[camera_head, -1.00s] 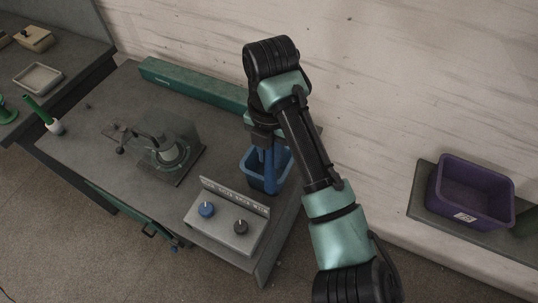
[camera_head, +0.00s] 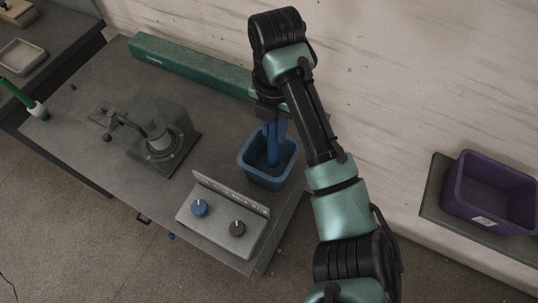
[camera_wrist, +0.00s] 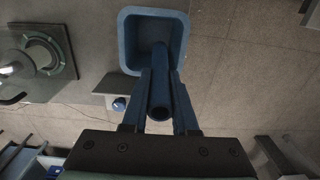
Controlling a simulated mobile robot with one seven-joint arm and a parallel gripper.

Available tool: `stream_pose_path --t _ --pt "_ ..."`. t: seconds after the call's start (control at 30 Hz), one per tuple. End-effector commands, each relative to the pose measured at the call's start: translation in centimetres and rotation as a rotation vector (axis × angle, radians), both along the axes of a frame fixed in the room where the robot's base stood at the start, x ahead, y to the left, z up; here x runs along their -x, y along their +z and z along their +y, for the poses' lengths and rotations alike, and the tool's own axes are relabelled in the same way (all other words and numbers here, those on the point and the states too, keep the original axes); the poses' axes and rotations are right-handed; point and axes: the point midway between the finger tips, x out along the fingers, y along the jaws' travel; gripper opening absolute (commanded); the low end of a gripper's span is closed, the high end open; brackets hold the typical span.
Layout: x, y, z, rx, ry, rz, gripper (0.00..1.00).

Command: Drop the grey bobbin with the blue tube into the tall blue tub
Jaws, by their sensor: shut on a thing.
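My gripper (camera_head: 270,120) is shut on the blue tube (camera_head: 273,150) of the bobbin and holds it upright, pointing down over the tall blue tub (camera_head: 265,180). In the wrist view the tube (camera_wrist: 162,98) sits between the two fingers (camera_wrist: 160,118), its near end open towards me. Its far end overlaps the opening of the tub (camera_wrist: 128,45). I cannot tell how deep it reaches. The bobbin's grey part cannot be made out.
A grey control box (camera_head: 218,222) with a blue and a black knob stands in front of the tub. A winder with a clear guard (camera_head: 160,135) is left of it. A long green beam (camera_head: 190,67) lies behind. A purple bin (camera_head: 490,200) stands far right.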

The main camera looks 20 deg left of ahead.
Motion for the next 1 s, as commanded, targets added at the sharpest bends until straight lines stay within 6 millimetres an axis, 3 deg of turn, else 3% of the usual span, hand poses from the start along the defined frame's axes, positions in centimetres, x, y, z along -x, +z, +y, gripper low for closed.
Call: stream_pose_path --t 0.1,0.37,0.4,0.57,0.87,1.0 --pt "0.0 -1.1 0.0 0.000 0.000 0.000 0.00" --pt "0.0 -1.0 0.0 0.000 0.000 0.000 0.00" --pt "0.0 -1.0 0.0 0.000 0.000 0.000 0.32" --pt "0.0 -1.0 0.0 0.000 0.000 0.000 0.61" --pt "0.0 -0.9 0.0 0.000 0.000 0.000 0.62" --pt "-0.1 0.1 0.0 0.000 0.000 -0.003 0.62"
